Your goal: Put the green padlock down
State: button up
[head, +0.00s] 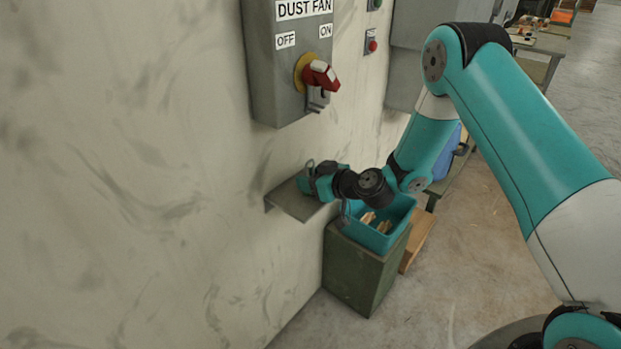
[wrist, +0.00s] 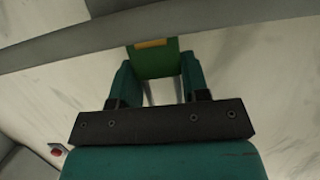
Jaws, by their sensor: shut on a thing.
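The green padlock (wrist: 154,62) shows in the wrist view as a green block with a yellowish patch near its top. It sits between the two teal fingers of my gripper (wrist: 158,72), which is shut on it. In the head view my gripper (head: 309,180) is at a small grey wall shelf (head: 293,204), over its back part. There the padlock is small and mostly hidden by the gripper, and I cannot tell whether it touches the shelf.
A grey DUST FAN box (head: 272,70) with a red switch handle (head: 320,75) hangs on the wall above the shelf. A teal bin (head: 384,238) with items inside stands on a green cabinet (head: 355,270) below right. The shelf's front part is bare.

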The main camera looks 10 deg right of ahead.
jog(key=shift+f, duration=0.15)
jog(key=o, duration=1.1)
jog(key=shift+c, duration=0.2)
